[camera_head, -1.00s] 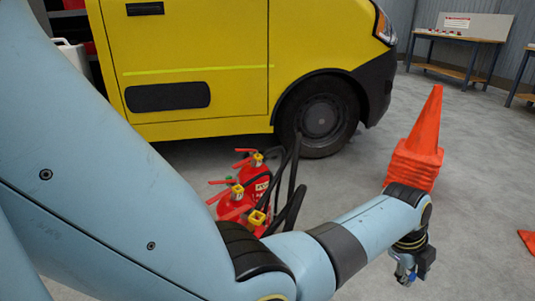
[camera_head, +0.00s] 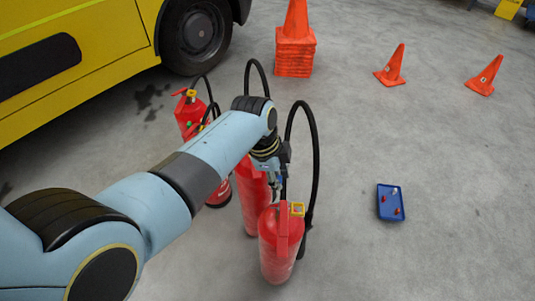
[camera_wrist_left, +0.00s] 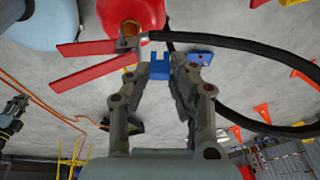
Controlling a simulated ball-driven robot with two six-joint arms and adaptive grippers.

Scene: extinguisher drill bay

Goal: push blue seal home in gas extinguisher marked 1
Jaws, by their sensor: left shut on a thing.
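My left gripper (camera_head: 279,178) is among the red extinguishers, behind the front one (camera_head: 275,245), which has a yellow piece at its top. In the left wrist view, my left gripper (camera_wrist_left: 165,75) is shut on a small blue seal (camera_wrist_left: 160,66) held at its fingertips. The seal is beside a red extinguisher (camera_wrist_left: 130,12) with red levers and a black hose; it looks apart from the body. Another red extinguisher (camera_head: 250,197) stands partly behind my arm. No number 1 is readable. A dark jointed thing at the wrist view's left edge may be my right gripper.
More red extinguishers (camera_head: 187,112) stand at left, near the yellow vehicle (camera_head: 95,60). Black hoses (camera_head: 316,160) loop beside the gripper. A blue tray (camera_head: 390,215) with small items lies on the floor at right. Orange cones (camera_head: 295,50) stand behind. The right floor is mostly clear.

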